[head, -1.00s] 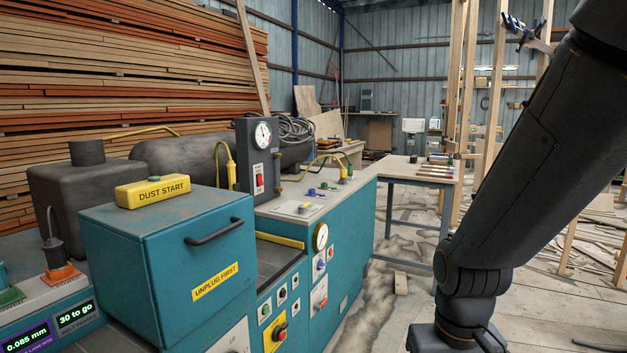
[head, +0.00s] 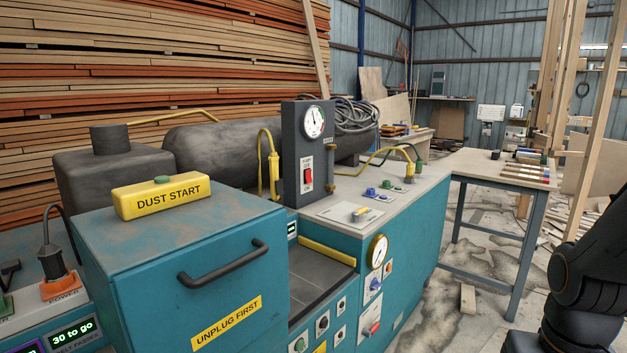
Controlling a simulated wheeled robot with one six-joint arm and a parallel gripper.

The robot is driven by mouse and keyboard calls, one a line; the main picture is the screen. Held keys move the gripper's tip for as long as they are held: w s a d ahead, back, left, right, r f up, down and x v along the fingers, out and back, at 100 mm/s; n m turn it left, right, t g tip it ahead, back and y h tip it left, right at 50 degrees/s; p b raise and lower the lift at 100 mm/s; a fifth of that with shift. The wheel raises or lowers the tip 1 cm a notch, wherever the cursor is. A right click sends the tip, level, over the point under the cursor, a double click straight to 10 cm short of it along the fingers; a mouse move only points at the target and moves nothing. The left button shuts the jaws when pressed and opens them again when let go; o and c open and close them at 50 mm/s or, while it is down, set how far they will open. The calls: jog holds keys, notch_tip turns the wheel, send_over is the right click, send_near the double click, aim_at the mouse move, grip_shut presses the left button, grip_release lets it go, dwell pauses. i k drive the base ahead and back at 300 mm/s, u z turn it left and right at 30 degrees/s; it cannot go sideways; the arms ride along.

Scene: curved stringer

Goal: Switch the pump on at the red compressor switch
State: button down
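The red compressor switch (head: 309,180) is a red rocker on a light plate, on the front of an upright dark grey panel (head: 291,150). Small lettering stands above and below it, too small to read surely. I cannot tell from here whether the rocker is on or off. A round white gauge (head: 315,122) sits above the switch. The panel stands on the teal bench behind the teal box. My arm shows at the lower right edge, well apart from the switch. My gripper is out of view.
A teal box (head: 150,285) with a dark handle and a yellow "DUST START" block (head: 162,195) stands in front left. A yellow cable (head: 262,165) hangs just left of the panel. The bench top (head: 405,195) holds small knobs.

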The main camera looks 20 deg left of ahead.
aim_at(308, 178)
jog(key=u, duration=0.5)
jog(key=i, duration=0.9)
jog(key=u, duration=0.6)
